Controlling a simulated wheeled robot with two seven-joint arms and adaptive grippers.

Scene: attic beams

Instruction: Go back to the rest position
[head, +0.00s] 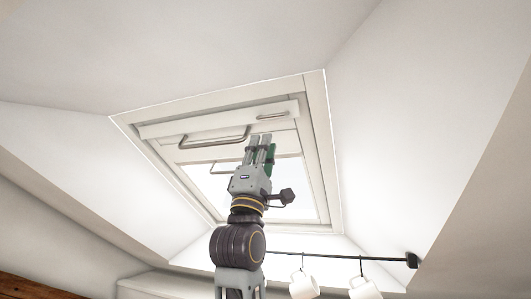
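My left gripper (259,140) is raised in the middle of the head view, with its arm coming up from the bottom edge. Its grey fingers point up and lie close together in the picture; a green part shows beside them. The angle does not show whether they are open or shut. The fingertips overlap the lower edge of the skylight's white upper bar in the picture, to the right of a metal handle (214,140). I cannot tell whether they touch anything. My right gripper is not in view.
A white-framed skylight (323,150) is set in the sloping ceiling around my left gripper. Another metal handle (278,116) is on its upper bar. A dark rail (330,257) at lower right carries hanging white mugs (303,286). A wooden beam (30,288) is at lower left.

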